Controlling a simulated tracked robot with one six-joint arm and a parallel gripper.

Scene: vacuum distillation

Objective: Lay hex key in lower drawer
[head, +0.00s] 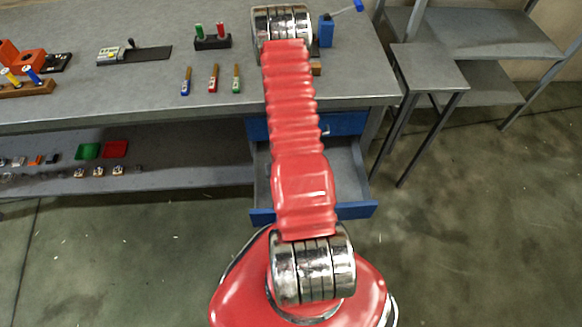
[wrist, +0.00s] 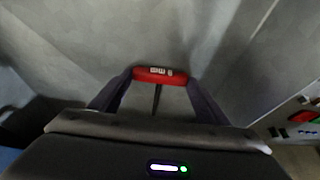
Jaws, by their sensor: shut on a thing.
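My gripper (wrist: 160,84) is shut on the hex key (wrist: 155,71), seen in the wrist view. Its red handle lies across between the two fingertips, and a thin dark shaft points back toward the palm. The lower drawer (head: 350,211) stands pulled out under the bench in the head view, with a blue front and a grey inside. The part of its floor that shows is bare; my red arm covers its middle. My gripper and the hex key are hidden in the head view. How high they are relative to the drawer I cannot tell.
The upper drawer (head: 341,124) has a blue front just under the bench top (head: 140,87). Three small colour-handled tools (head: 213,78) lie on the bench. A lower shelf (head: 200,178) left of the drawer holds small items. A grey side table (head: 428,67) stands right.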

